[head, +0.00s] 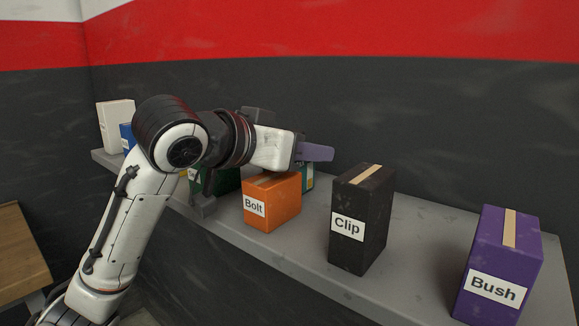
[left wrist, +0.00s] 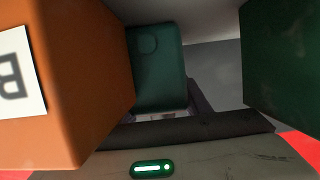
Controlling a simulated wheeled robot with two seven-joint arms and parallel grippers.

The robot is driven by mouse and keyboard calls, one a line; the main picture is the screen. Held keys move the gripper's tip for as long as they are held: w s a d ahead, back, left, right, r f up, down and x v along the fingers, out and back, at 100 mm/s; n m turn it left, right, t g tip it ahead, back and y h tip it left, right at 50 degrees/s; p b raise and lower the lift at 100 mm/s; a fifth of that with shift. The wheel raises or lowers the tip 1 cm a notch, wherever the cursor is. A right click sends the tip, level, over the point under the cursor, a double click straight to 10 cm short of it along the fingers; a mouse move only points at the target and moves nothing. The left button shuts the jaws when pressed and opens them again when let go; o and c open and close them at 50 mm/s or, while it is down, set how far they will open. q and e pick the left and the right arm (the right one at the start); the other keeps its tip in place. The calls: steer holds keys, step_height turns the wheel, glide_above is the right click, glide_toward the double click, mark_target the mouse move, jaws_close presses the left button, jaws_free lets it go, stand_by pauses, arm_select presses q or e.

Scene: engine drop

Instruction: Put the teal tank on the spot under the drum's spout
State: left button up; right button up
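The teal tank (left wrist: 160,65) shows in the left wrist view, between an orange box on the left and a dark green box on the right. In the head view, only a teal-green sliver shows past the orange box's right side; I cannot tell whether it is the tank. My left gripper (head: 318,152) is above and behind the orange box, its purple-grey finger pointing right. In the left wrist view, a dark finger edge shows beside the tank's lower right; contact and opening are unclear. My right gripper, the drum and its spout are not in view.
On the grey shelf (head: 415,235) stand the orange Bolt box (head: 272,205), black Clip box (head: 361,215) and purple Bush box (head: 500,262). A dark green box (left wrist: 285,55), a blue box (head: 127,137) and a cream box (head: 115,125) are farther left. A wooden table (head: 20,250) is at left.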

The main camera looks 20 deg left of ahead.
arm_select(q)
steer(key=c, duration=0.7)
steer(key=shift+r, duration=0.1)
